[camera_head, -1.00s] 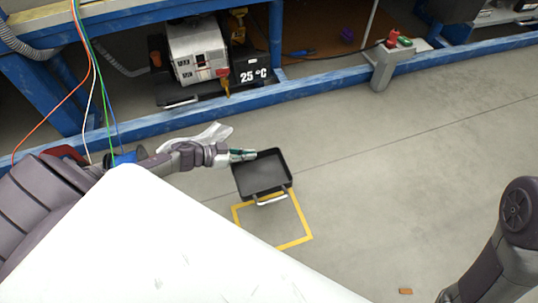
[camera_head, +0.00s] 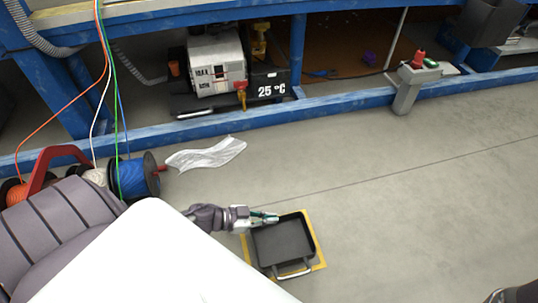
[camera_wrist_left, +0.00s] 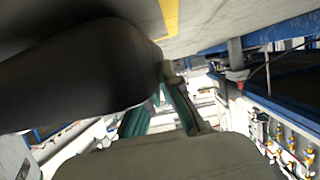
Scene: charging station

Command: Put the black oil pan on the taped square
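The black oil pan (camera_head: 283,240), a shallow rectangular tray with a silver handle at its near side, lies over the yellow taped square (camera_head: 320,255) in the head view. Tape shows along its left, right and near sides. I cannot tell whether it touches the floor. My left gripper (camera_head: 265,217) is shut on the pan's far edge, near the far left corner. In the left wrist view the pan (camera_wrist_left: 75,80) fills the upper left as a dark shape, beside the teal fingers (camera_wrist_left: 158,112); the exact grip is hidden.
A blue workbench frame (camera_head: 350,104) runs across the back, with a grey machine (camera_head: 217,62) beneath. Crumpled clear sheeting (camera_head: 207,153) and cable reels (camera_head: 138,178) lie at left. A grey stand (camera_head: 407,90) is at back right. The floor right of the square is clear.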

